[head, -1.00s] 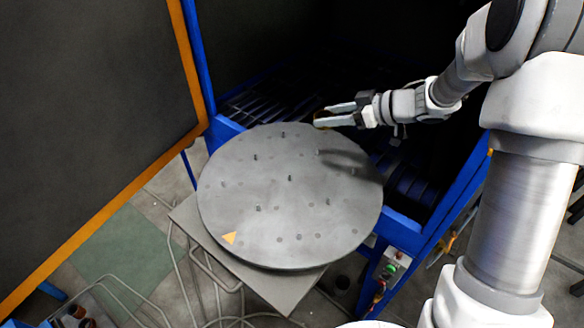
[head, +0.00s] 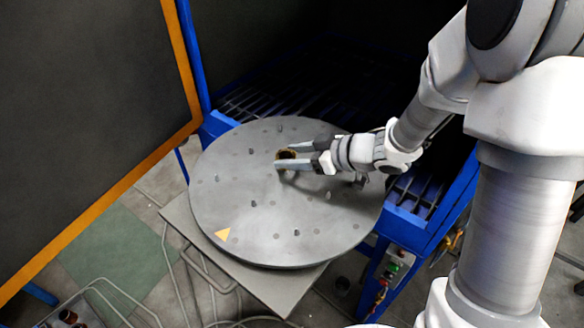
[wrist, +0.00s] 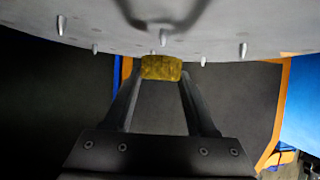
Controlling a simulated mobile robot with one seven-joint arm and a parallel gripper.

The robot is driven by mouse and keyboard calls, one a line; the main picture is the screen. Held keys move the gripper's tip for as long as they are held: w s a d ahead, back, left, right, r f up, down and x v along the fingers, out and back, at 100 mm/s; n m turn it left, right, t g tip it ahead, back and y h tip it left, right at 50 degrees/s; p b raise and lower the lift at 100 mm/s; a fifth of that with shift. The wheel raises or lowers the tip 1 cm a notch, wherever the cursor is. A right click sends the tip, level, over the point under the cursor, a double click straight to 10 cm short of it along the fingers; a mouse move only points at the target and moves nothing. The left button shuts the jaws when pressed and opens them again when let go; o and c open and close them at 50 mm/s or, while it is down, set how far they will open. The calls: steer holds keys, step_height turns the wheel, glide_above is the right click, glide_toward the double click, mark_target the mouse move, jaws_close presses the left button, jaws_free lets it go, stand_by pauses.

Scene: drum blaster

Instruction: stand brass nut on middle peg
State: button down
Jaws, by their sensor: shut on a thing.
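My gripper (head: 280,160) is shut on the brass nut (head: 286,154), a dull brown-gold piece between the fingertips. It is over the middle of the round grey disc (head: 345,232). In the wrist view the nut (wrist: 161,68) sits between the two fingertips, close to the disc face. Short upright pegs stand out from the disc, one (wrist: 164,37) almost in line with the nut. The middle peg is hidden by the gripper and nut in the head view. I cannot tell whether the nut touches a peg.
Other pegs, such as one (head: 253,204) left of the gripper, stand around the disc. A blue-framed cabinet (head: 410,212) stands behind and right. A dark orange-edged door (head: 90,130) is on the left.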

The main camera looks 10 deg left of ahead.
mark_target(292, 176)
steer(key=shift+f+b, duration=0.45)
steer(key=shift+f, duration=1.05)
steer(key=shift+f, duration=0.1)
steer(key=shift+f, duration=0.15)
steer(key=shift+c, duration=1)
jaws_free()
